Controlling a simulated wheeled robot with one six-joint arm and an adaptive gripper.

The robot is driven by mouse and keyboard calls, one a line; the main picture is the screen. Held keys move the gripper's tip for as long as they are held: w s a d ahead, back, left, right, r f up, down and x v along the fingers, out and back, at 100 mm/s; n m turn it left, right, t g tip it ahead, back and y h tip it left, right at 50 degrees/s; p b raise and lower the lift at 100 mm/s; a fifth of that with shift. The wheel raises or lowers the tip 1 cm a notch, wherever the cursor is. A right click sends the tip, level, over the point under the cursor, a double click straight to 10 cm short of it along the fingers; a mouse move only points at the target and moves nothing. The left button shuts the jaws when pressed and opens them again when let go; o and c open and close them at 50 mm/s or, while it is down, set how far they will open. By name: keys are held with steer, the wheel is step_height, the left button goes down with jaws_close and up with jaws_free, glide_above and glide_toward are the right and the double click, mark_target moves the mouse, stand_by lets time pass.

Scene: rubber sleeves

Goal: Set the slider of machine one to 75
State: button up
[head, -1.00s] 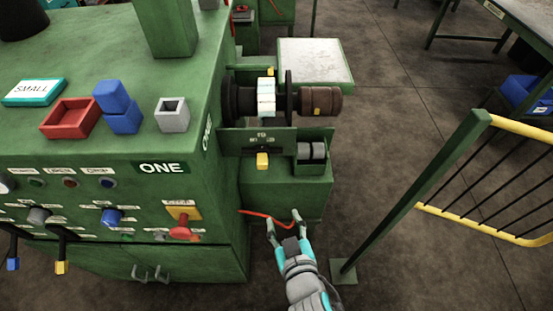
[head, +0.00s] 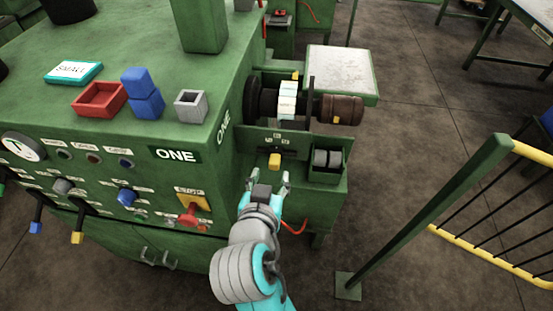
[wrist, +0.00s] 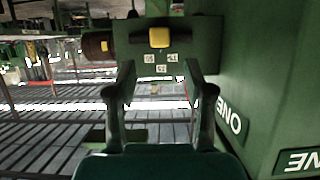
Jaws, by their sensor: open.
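Machine one is the green cabinet with the ONE sign (head: 176,154). The slider's yellow knob (head: 274,160) sits in a dark slot on a green panel (head: 245,140) at the machine's right side. Small white number tags cluster above the slot, too small to read surely; the knob is roughly below the middle one. In the wrist view the knob (wrist: 159,37) is at top centre, with the tags below it. My gripper (head: 268,181) is open and empty, just in front of and slightly below the knob, not touching it. In the wrist view its fingers (wrist: 158,78) are spread below the knob.
A red stop button (head: 192,213) and levers (head: 78,226) project from the front. A bin of dark rollers (head: 327,160) is right of the slider. A brown motor (head: 340,110) sits above. A yellow-railed barrier (head: 480,260) stands at the right; floor between is clear.

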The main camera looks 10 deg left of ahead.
mark_target(274, 162)
steer(key=x, duration=0.8)
steer(key=shift+w+f, duration=0.1)
steer(key=shift+w, duration=0.05)
steer(key=shift+c, duration=0.2)
